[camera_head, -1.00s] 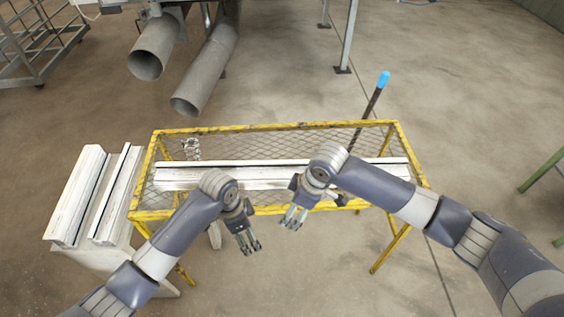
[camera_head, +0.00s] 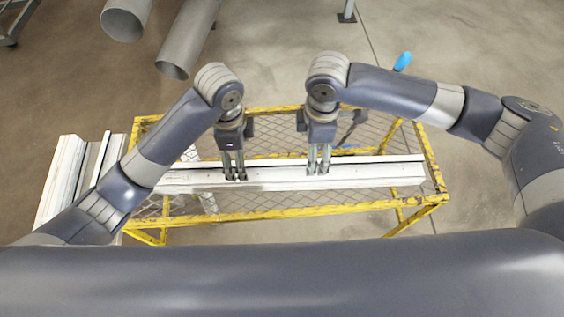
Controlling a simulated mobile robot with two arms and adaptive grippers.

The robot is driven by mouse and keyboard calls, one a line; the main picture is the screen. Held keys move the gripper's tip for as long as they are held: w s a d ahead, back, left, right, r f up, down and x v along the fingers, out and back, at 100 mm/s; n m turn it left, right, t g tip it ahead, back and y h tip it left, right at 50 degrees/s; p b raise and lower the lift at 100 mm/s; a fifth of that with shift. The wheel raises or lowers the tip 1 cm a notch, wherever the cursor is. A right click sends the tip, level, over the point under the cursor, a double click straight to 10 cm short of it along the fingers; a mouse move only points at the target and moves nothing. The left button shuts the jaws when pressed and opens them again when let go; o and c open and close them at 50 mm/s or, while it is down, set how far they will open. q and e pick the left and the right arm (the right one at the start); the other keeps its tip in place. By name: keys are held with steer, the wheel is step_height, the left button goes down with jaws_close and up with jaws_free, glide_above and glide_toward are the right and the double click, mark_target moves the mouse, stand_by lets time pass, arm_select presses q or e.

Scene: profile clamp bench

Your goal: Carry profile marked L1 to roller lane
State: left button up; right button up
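A long whitish profile (camera_head: 275,179) lies lengthwise across the yellow-framed mesh bench (camera_head: 290,213). No L1 mark is readable on it. My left gripper (camera_head: 234,178) points down at the profile left of its middle. My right gripper (camera_head: 318,172) points down at it right of the middle. The fingertips of both overlap the profile in the picture. A narrow gap shows between the fingers of each, but whether they grip the profile is unclear. I cannot identify a roller lane for sure.
A pale stand with long white channel pieces (camera_head: 64,180) is at the left, partly hidden by my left arm. A dark rod with a blue end (camera_head: 402,61) rises behind the bench. Grey pipes (camera_head: 186,40) hang at the upper left. The floor on the right is open.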

mark_target(283, 175)
arm_select(q)
step_height(283, 175, down, 11)
steer(key=shift+r, duration=0.1)
arm_select(e)
step_height(283, 175, down, 11)
arm_select(q)
jaws_close()
arm_select(e)
steer(key=shift+r, duration=0.1)
jaws_close()
